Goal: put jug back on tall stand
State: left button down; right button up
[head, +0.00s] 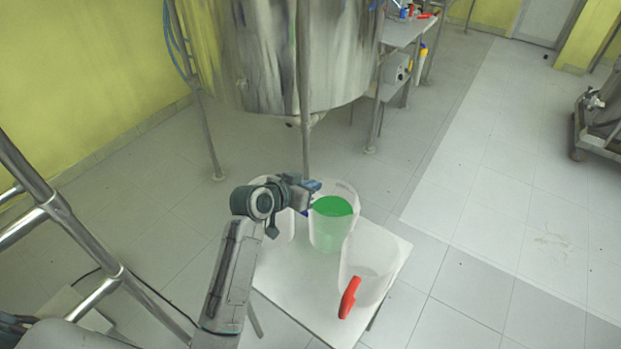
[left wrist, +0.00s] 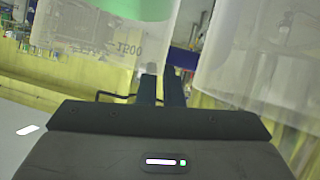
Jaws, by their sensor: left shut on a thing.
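A translucent jug (head: 332,230) with green liquid is over the white top of a stand (head: 290,275) in the head view. I cannot tell whether its base touches the top. My left gripper (head: 312,188) is at its upper left side, shut on what looks like its blue handle, mostly hidden by the fingers. In the left wrist view the fingers (left wrist: 162,88) are close together; the jug with measuring marks (left wrist: 105,40) fills the upper left. My right gripper is not in view.
A clear jug with a red handle (head: 350,297) stands at the stand's front right. Another pale vessel (head: 282,226) is left of the green-filled jug, partly behind my arm. A large steel vessel (head: 275,60) on legs rises behind. Open tiled floor (head: 510,230) lies right.

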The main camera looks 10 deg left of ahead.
pick_arm(q)
jog(key=c, duration=2)
grip_release()
jog(key=shift+f, duration=0.1)
jog(key=o, duration=0.4)
jog(key=shift+s, duration=0.1)
jog(key=b+v, duration=0.2)
jog(key=v, duration=1)
